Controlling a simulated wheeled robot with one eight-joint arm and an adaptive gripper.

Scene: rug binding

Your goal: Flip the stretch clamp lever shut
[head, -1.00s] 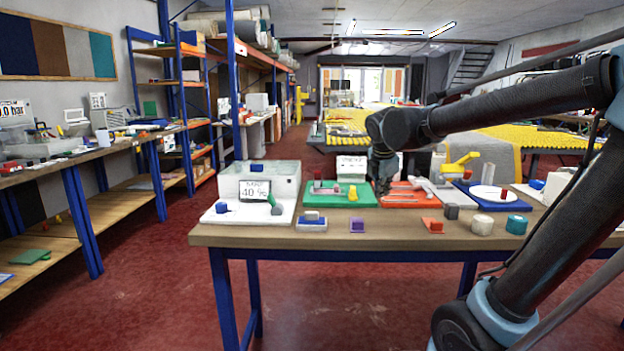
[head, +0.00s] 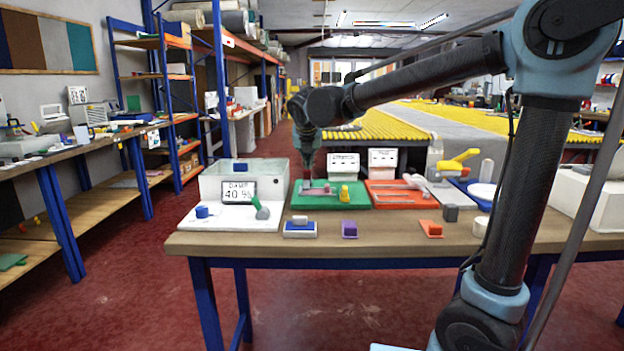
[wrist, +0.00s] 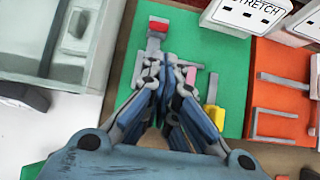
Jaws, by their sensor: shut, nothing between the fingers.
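A green board (head: 328,202) lies on the workbench. It carries a grey bar fixture with a red block (wrist: 158,25) at its far left and a yellow block (head: 345,193) at its right. A white box labelled STRETCH (wrist: 238,14) stands behind the board; it also shows in the head view (head: 343,164). My gripper (wrist: 160,72) is shut and empty, pointing down over the left part of the green board. Its fingers hide part of the grey fixture just below the red block. I cannot tell whether they touch it, nor clearly which part is the lever.
An orange board (head: 396,197) with grey bars lies to the right, with a second white box (head: 382,162) behind. A clear-walled box with a display (head: 238,190) stands close on the left. Small blocks, including a purple one (head: 349,230), line the front edge.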

